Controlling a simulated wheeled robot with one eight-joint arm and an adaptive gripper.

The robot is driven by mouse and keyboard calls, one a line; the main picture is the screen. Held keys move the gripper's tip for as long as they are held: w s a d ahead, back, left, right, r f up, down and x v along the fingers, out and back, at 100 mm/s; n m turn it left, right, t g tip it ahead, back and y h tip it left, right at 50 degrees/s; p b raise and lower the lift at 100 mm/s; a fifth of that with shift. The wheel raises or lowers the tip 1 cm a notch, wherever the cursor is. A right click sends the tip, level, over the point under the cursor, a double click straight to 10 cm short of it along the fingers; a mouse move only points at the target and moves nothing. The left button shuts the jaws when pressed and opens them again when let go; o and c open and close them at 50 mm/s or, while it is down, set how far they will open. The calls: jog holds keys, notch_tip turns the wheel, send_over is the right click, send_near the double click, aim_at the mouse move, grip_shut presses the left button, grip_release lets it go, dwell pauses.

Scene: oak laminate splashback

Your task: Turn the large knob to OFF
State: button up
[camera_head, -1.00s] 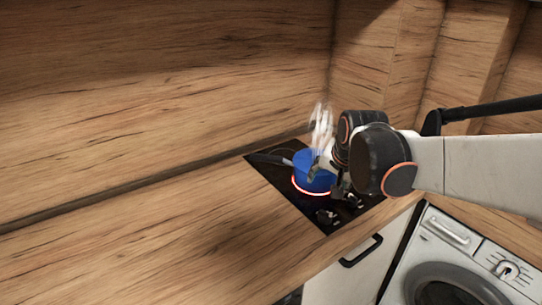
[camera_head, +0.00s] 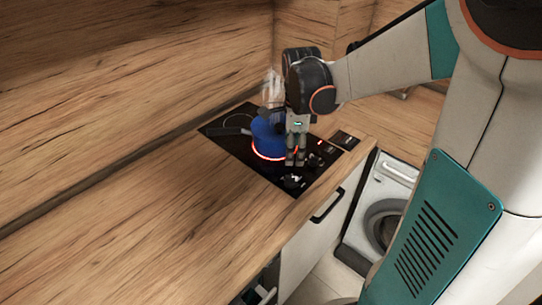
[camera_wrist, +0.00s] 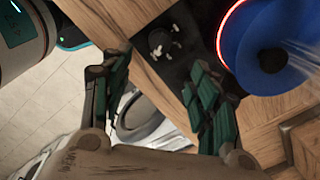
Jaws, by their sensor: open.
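The black cooktop (camera_head: 225,131) is set into the wooden counter. A knob (camera_head: 292,181) stands near its front corner; a knob also shows in the wrist view (camera_wrist: 160,43), beyond the fingers. Another dark knob (camera_head: 314,159) seems to sit further right, partly beside the fingers. I cannot tell which is the large one or read its marks. My gripper (camera_head: 295,160) points down over the front of the cooktop, right of the blue pot. In the wrist view its green-padded fingers (camera_wrist: 158,70) are apart with nothing between them.
A blue pot (camera_head: 265,140) with a dark handle steams on a red glowing ring, close to my gripper; it also fills the wrist view's upper right (camera_wrist: 262,45). A white washing machine (camera_head: 378,205) stands below at the right. The counter left of the cooktop (camera_head: 150,200) is clear.

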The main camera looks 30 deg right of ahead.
aim_at(292, 177)
jog(key=f+b, duration=0.1)
jog(key=f, duration=0.3)
jog(key=f+b, duration=0.2)
jog(key=f, duration=0.2)
jog(key=f+b, duration=0.1)
jog(key=f, duration=0.4)
jog(key=shift+w+d, duration=0.2)
jog(key=shift+w, duration=0.15)
jog(key=shift+r, duration=0.1)
jog(key=c, duration=1.1)
